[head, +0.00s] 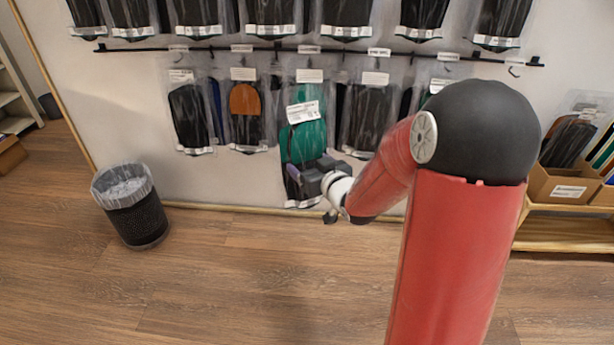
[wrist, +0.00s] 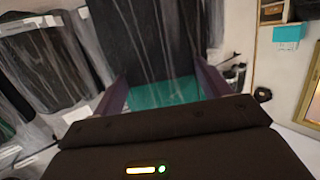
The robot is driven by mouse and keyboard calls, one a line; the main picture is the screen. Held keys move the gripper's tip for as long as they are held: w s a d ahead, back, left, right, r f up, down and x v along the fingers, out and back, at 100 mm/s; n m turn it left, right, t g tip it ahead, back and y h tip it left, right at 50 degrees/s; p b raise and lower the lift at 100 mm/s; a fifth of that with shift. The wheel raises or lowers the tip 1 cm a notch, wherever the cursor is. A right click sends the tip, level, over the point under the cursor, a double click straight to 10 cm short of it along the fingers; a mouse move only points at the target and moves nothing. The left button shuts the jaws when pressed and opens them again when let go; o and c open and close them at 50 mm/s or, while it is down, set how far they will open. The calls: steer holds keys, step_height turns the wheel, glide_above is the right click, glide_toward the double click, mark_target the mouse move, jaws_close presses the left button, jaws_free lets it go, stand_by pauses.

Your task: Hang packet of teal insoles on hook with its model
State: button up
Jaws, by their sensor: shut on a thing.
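The packet of teal insoles (head: 306,138) is in front of the lower row of hanging packets in the head view, roughly upright, with a white label near its top. My gripper (head: 318,172) is at its lower part. In the wrist view, teal (wrist: 165,92) shows between the two purple fingers of my gripper (wrist: 163,85), which are shut on the packet. A dark packet fills the view beyond it. The rail (head: 290,49) carries the lower hooks. I cannot tell whether the teal packet's top is on a hook.
Packets with black (head: 188,118) and orange-brown (head: 245,112) insoles hang to the left, another black one (head: 369,120) to the right. A hook at the rail's right end (head: 515,69) looks empty. A bin (head: 137,215) stands lower left. My arm hides part of the right side.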

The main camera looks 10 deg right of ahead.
steer(key=shift+s+a+r, duration=0.15)
steer(key=shift+r, duration=0.05)
steer(key=w, duration=0.2)
steer(key=w+d+p, duration=0.1)
steer(key=w, duration=0.1)
steer(key=w+d+p, duration=0.1)
steer(key=w, duration=0.2)
steer(key=shift+d, duration=0.15)
steer(key=shift+w+d, duration=0.1)
steer(key=shift+w, duration=0.2)
steer(key=shift+f, duration=0.1)
